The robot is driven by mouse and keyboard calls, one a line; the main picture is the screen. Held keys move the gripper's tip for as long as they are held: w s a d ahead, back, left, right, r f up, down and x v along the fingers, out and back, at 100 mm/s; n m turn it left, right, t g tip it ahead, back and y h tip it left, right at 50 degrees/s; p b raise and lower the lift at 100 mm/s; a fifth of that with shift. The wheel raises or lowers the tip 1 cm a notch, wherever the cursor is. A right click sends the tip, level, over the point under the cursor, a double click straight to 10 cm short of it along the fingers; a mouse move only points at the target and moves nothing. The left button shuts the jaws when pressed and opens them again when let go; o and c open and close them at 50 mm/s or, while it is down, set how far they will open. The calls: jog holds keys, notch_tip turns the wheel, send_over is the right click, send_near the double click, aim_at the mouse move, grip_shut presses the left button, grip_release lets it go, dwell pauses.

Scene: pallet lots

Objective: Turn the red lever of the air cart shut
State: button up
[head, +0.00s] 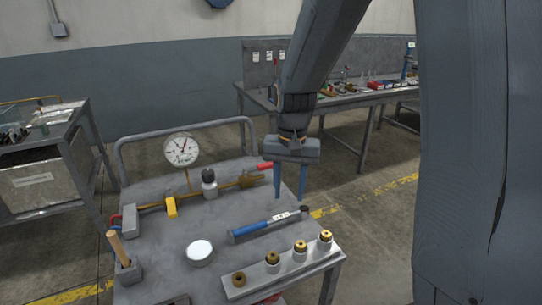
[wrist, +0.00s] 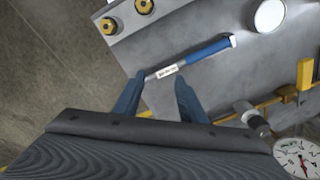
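The air cart (head: 165,238) is a grey metal cart with a brass pipe and a round white gauge (head: 182,150). The red lever (head: 265,166) shows as a short red grip at the right end of the pipe, just left of my gripper (head: 289,194); the gripper partly hides its surroundings. A yellow lever (head: 171,207) hangs further left on the pipe. My gripper is open and empty, pointing down over the cart's right edge. In the wrist view, the fingers (wrist: 160,82) are apart, the gauge (wrist: 298,160) is at lower right, and I cannot see the red lever.
A blue-handled tool (head: 250,229) lies on the cart top near my fingers. A white round lid (head: 199,250), a strip with brass fittings (head: 272,276) and a wooden-handled tool (head: 118,248) are in front. A workbench (head: 350,99) stands behind.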

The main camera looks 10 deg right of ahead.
aim_at(269, 163)
jog(key=w+m+p, duration=0.1)
jog(key=w+m, duration=0.2)
jog(key=w, duration=0.5)
jog(key=w+r+m, duration=0.1)
jog(key=w+m, duration=0.3)
jog(key=w, duration=0.4)
jog(key=w+r+m+p, duration=0.1)
jog(key=w+m, duration=0.2)
jog(key=w, duration=0.5)
jog(key=shift+w+d+m+p, duration=0.3)
jog(key=shift+w+m+p, duration=0.05)
jog(key=shift+m, duration=0.05)
jog(key=shift+w+f, duration=0.15)
notch_tip(269, 163, down, 7)
jog(key=shift+f+p, duration=0.15)
jog(key=shift+p, duration=0.95)
jog(key=shift+c, duration=0.5)
grip_shut()
